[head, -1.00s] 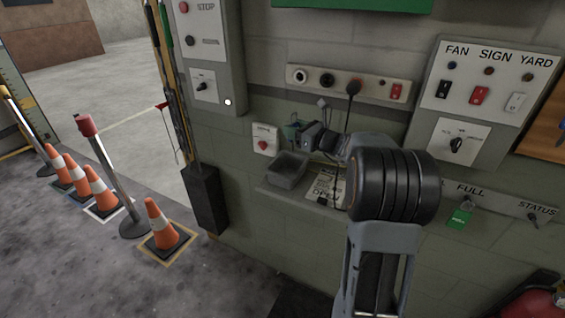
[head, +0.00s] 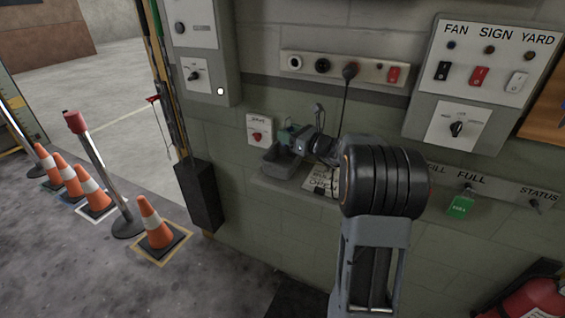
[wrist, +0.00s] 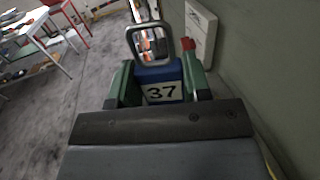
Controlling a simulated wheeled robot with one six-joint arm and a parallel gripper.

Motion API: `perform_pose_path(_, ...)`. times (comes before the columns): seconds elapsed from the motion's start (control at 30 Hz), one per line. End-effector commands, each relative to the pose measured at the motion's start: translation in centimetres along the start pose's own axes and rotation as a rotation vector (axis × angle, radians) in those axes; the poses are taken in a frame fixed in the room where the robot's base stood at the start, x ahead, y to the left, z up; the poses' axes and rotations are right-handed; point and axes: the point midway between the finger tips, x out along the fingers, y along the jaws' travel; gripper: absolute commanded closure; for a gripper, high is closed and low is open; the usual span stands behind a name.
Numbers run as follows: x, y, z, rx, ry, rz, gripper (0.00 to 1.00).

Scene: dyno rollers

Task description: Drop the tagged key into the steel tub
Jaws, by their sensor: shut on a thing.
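The steel tub (head: 272,168) is a small grey open box on a narrow wall ledge in the head view. My gripper (head: 287,138) is just above its back and right rim, with the wrist coming in from the right. In the wrist view the green fingers of my gripper (wrist: 160,80) are shut on the tagged key, whose blue tag (wrist: 165,73) carries a white label reading 37. A square metal loop rises beyond the tag. In the head view the key is too small to make out. The tub's inside is mostly hidden.
A white box with a red knob (head: 259,130) is on the wall left of the tub. A printed card (head: 318,180) lies right of it. A black cable hangs from the socket strip (head: 375,70) close behind my wrist. A green-tagged key (head: 461,206) hangs on the right.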

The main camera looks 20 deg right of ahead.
Motion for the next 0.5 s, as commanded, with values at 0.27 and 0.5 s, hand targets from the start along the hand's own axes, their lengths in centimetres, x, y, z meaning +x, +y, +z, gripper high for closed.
perform_pose_path(0.27, -0.01, 0.0, 0.07, 0.0, 0.0, 0.0, 0.38)
perform_pose_path(0.5, -0.01, -0.01, 0.07, 0.0, 0.0, 0.0, 0.26)
